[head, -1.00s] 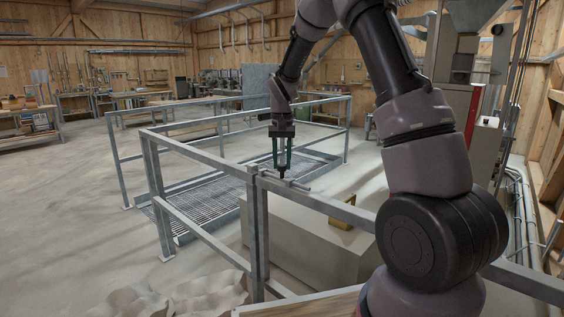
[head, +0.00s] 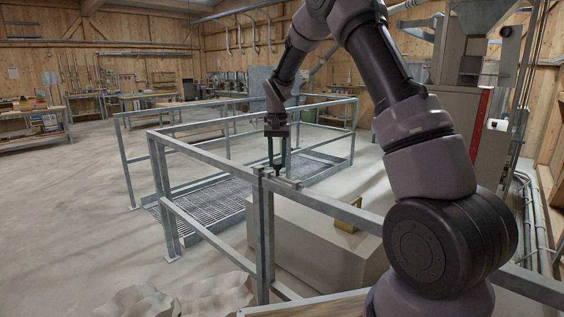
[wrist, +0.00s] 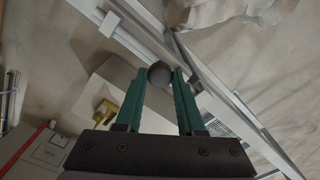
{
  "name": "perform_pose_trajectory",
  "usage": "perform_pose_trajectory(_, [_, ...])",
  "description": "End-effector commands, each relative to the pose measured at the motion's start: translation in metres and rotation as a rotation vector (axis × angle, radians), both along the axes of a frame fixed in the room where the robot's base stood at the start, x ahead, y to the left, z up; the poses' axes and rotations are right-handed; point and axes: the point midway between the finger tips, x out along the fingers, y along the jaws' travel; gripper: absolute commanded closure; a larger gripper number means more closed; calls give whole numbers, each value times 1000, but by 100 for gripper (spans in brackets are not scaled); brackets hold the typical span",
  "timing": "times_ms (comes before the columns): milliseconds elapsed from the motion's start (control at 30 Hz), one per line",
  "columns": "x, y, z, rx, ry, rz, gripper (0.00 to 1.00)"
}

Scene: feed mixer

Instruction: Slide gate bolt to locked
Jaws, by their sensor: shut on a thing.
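The gate bolt (head: 291,183) is a short metal bar on the top rail of the grey railing gate, beside the post (head: 264,230). Its dark round knob (wrist: 159,74) sits between the green fingertips in the wrist view. My gripper (head: 277,170) points straight down over the rail and is shut on this knob. The fingers hide part of the bolt in the head view, and I cannot tell how far its end reaches into the post side.
Grey railings (head: 185,146) surround a floor grating (head: 205,202). A beige block (head: 310,240) with a yellow-brown bracket (head: 347,212) stands behind the gate. Pale sacks (head: 215,296) lie at the front left. The floor at left is clear.

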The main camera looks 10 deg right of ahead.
Motion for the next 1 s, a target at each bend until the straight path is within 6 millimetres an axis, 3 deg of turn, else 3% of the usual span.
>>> perform_pose_trajectory(167, [2,4,1,5,-8,7,100])
perform_pose_trajectory(200, [2,5,1,5,-8,7,47])
perform_pose_trajectory(233, [2,4,1,5,-8,7,36])
perform_pose_trajectory(267, [2,4,1,5,-8,7,32])
perform_pose_trajectory(667, [2,3,8,4,-8,6,32])
perform_pose_trajectory(1000, [2,3,73,4,-10,5,32])
